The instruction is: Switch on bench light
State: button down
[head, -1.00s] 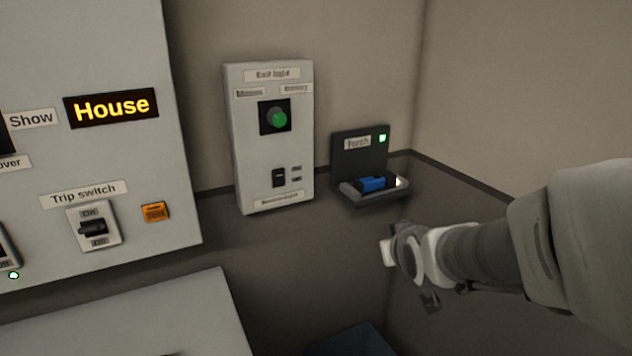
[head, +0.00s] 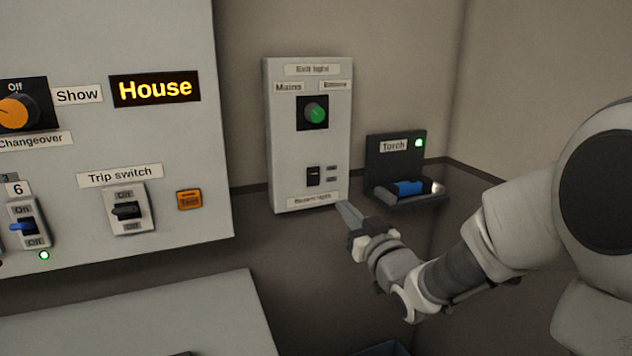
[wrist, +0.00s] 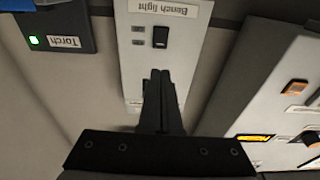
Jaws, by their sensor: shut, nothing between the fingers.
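The bench light switch (head: 313,176) is a small black rocker low on a white wall box (head: 282,130), above a label (head: 311,199) that reads "Bench light" in the wrist view. In the wrist view, which is upside down, the switch (wrist: 160,37) lies just beyond the fingertips. My gripper (head: 343,208) is shut and empty, its fingers pointing at the lower right edge of the box. In the wrist view my gripper (wrist: 160,75) overlaps the box face. I cannot tell whether the fingertips touch it.
The box also has a green round knob (head: 316,113) labelled "Exit light". A torch holder (head: 392,150) with a blue torch (head: 409,188) is to its right. A panel (head: 150,50) with a trip switch (head: 127,210) and an orange test button (head: 189,199) is to its left.

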aim_at(314, 171)
jog(key=x, duration=1.4)
jog(key=shift+b, duration=0.35)
jog(key=shift+w+b, duration=0.15)
jog(key=shift+b, duration=0.15)
jog(key=shift+r, duration=0.1)
